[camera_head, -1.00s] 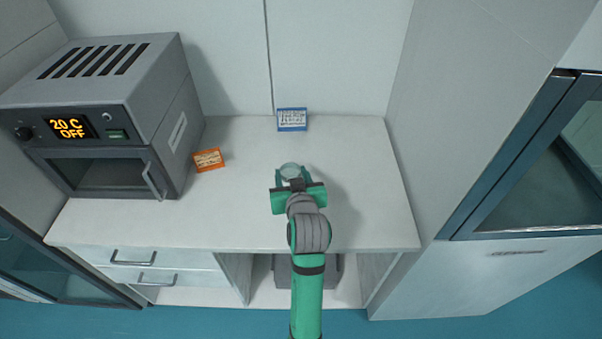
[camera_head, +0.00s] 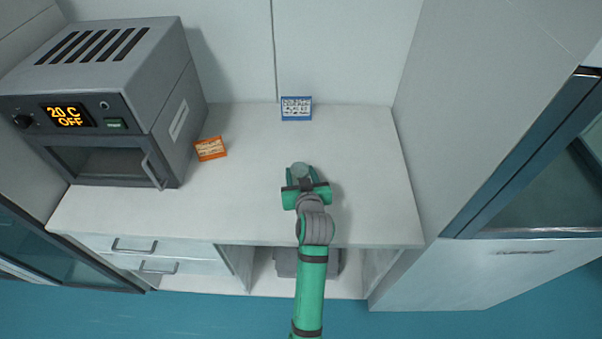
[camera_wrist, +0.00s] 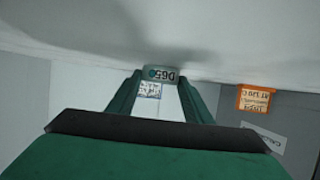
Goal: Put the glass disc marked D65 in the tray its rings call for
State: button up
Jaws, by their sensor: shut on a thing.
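The glass disc marked D65 (camera_wrist: 162,75) is between the fingertips of my gripper (camera_wrist: 160,82) in the wrist view, its label upside down there. In the head view the pale, clear disc (camera_head: 301,169) shows at the tip of my gripper (camera_head: 302,177), above the white bench top. My gripper is shut on it. The disc's rings are too small to make out. No tray can be identified in these frames.
A grey oven (camera_head: 105,105) reading 20 C OFF stands at the left of the bench (camera_head: 250,205). An orange card (camera_head: 210,149) lies beside it and a blue card (camera_head: 296,108) stands at the back wall. A grey box (camera_head: 287,262) sits under the bench. The bench's right side is clear.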

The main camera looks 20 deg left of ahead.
jog(key=o, duration=1.2)
jog(key=shift+w+f, duration=0.1)
jog(key=shift+f, duration=0.05)
jog(key=shift+c, duration=0.2)
